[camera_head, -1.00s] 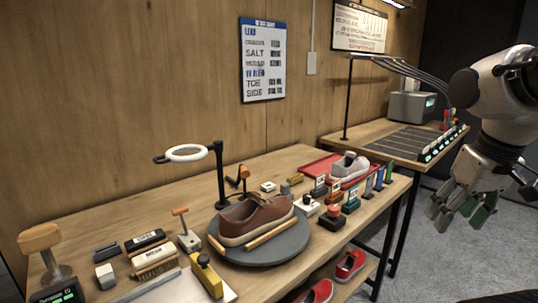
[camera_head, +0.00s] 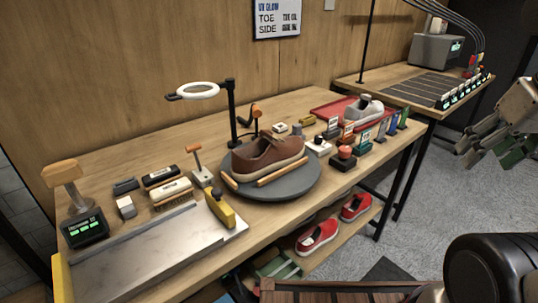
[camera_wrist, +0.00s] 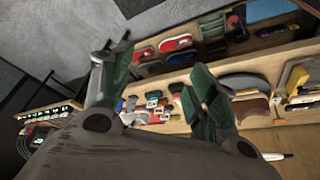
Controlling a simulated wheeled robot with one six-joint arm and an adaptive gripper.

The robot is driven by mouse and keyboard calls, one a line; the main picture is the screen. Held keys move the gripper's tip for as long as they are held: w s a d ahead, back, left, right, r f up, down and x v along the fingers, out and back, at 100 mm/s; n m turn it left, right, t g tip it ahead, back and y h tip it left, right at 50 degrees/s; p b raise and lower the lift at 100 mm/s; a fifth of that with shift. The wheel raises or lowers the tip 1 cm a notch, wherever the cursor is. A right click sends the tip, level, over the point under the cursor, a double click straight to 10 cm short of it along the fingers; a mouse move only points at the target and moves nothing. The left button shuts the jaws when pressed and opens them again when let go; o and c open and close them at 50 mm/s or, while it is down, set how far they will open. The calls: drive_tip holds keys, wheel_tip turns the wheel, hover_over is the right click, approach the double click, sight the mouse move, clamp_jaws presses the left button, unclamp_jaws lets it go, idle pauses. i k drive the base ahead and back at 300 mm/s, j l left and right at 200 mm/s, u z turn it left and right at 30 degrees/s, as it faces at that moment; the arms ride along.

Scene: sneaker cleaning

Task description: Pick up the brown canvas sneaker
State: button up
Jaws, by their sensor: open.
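The brown canvas sneaker (camera_head: 268,154) sits on a round grey turntable (camera_head: 304,187) on the wooden bench, between two tan wooden bars. In the wrist view the bench is turned sideways, and a brown shape that looks like the sneaker (camera_wrist: 252,108) is partly behind a finger. My gripper (camera_head: 482,150) is at the right edge of the head view, off the bench and well to the right of the sneaker. Its green-padded fingers stand apart and hold nothing. The wrist view shows the open fingers (camera_wrist: 160,80) with clear space between them.
A ring lamp (camera_head: 198,90) stands behind the turntable. Brushes (camera_head: 170,190), a metal plate (camera_head: 140,250) and small bottles crowd the bench. A grey sneaker (camera_head: 364,107) lies on a red tray (camera_head: 325,108). Red shoes (camera_head: 317,236) are on the lower shelf. Floor is open at right.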

sight(267, 154)
drive_tip(key=i+l+u, duration=0.15)
drive_tip(key=u, duration=0.2)
drive_tip(key=i+l+u, duration=0.2)
drive_tip(key=u, duration=0.15)
drive_tip(key=i+l+u, duration=0.15)
drive_tip(key=l+u, duration=0.15)
